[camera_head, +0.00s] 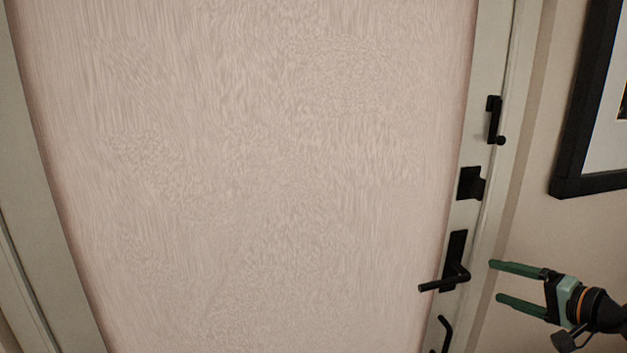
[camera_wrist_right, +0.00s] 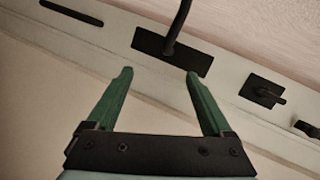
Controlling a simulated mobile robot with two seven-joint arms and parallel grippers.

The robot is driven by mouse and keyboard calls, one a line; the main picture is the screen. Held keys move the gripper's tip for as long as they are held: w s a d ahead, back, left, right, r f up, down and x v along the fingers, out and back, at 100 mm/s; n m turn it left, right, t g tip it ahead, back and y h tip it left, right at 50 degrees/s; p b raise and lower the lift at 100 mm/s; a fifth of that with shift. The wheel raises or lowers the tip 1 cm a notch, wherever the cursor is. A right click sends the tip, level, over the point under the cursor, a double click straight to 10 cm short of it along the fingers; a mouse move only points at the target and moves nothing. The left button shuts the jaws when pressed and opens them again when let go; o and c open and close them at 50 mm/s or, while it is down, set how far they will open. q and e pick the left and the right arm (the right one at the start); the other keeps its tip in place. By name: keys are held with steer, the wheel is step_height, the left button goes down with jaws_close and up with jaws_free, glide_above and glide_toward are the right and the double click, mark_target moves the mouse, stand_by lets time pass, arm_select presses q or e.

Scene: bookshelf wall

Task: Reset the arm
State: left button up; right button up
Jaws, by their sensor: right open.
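My right gripper (camera_head: 495,281) comes in from the right edge in the head view, with two green fingers spread apart and nothing between them. The right wrist view shows the same open gripper (camera_wrist_right: 158,75). A black lever handle (camera_head: 455,272) on the door's light frame is just left of the fingertips, and a gap shows between them in the head view. In the wrist view the handle's plate (camera_wrist_right: 172,52) appears beyond the fingertips. My left gripper is in neither view.
A pale frosted door panel (camera_head: 260,170) fills most of the head view. Black latches sit above the handle, one high (camera_head: 494,120) and one lower (camera_head: 470,184). Another black handle (camera_head: 442,332) is below. A black-framed picture (camera_head: 572,150) hangs on the wall at the right.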

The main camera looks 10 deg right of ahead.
steer(key=s+a+f+n+g+h+p, duration=0.1)
steer(key=s+a+f+n, duration=0.2)
steer(key=f, duration=0.4)
steer(key=s+a+f+n+g+h+p, duration=0.1)
steer(key=s+a+f+p, duration=0.1)
steer(key=a+f, duration=0.35)
steer(key=s+a+f+n+g+p, duration=0.1)
steer(key=s+a+f+n+g, duration=0.15)
steer(key=f, duration=0.65)
arm_select(q)
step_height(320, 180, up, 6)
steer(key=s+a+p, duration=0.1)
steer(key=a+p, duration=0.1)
steer(key=p, duration=0.1)
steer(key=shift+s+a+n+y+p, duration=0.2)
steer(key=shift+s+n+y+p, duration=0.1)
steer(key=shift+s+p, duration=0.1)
arm_select(e)
steer(key=s+a+f+n, duration=0.2)
steer(key=s+a+n, duration=0.1)
steer(key=s+a, duration=0.4)
steer(key=s+a+f+n, duration=0.3)
steer(key=s+a+n, duration=0.1)
steer(key=s+a, duration=0.4)
steer(key=shift+s+a, duration=0.2)
steer(key=shift+a, duration=0.85)
steer(key=shift+f, duration=0.1)
